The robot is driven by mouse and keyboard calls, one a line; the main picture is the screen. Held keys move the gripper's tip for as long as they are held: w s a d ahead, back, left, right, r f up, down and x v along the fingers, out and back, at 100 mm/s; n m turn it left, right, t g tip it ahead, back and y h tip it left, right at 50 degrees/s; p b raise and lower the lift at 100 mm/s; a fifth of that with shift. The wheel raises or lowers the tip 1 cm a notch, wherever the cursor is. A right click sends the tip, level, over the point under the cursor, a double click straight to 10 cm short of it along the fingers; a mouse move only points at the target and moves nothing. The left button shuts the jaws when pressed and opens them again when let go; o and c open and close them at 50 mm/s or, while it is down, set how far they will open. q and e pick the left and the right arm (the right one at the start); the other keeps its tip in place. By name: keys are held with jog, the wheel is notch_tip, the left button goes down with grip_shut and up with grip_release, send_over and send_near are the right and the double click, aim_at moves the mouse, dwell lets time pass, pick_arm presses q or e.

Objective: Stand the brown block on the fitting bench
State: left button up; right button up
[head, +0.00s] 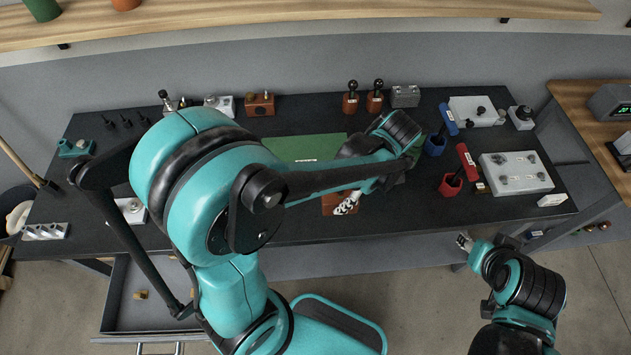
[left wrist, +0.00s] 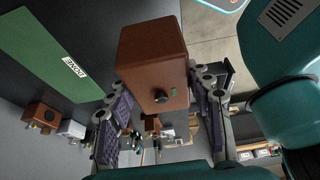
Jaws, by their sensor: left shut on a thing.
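My left gripper (head: 346,203) is shut on the brown block (left wrist: 152,55), a box with a dark round knob on one face. In the left wrist view the block sits between the two purple-padded fingers (left wrist: 158,100). In the head view the block (head: 328,204) shows partly behind my arm, over the front middle of the dark bench (head: 380,225). I cannot tell whether it touches the bench top. My right gripper (head: 464,241) is in front of the bench at the right, with its fingers too small to read.
A green mat (head: 305,147) marked DONE lies mid-bench, partly hidden by my left arm. Another brown block (head: 260,104) stands at the back. Red (head: 450,185) and blue (head: 435,146) holders and a grey plate (head: 516,172) stand at the right. An open drawer (head: 150,310) is at lower left.

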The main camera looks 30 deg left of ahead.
pick_arm(q)
jog(key=a+f+b, duration=0.1)
jog(key=a+f, duration=0.1)
jog(key=a, duration=0.1)
jog(key=w+a+f+b, duration=0.1)
jog(key=a+f, duration=0.1)
jog(key=a, duration=0.2)
jog(key=w+a+f+b, duration=0.1)
jog(key=a+f, duration=0.1)
jog(key=a, duration=0.2)
jog(key=shift+w+a+f, duration=0.1)
jog(key=shift+w+f, duration=0.05)
jog(key=shift+f, duration=0.25)
notch_tip(320, 180, down, 4)
jog(key=shift+f+b, duration=0.1)
jog(key=shift+b, duration=0.75)
jog(key=o, duration=1.5)
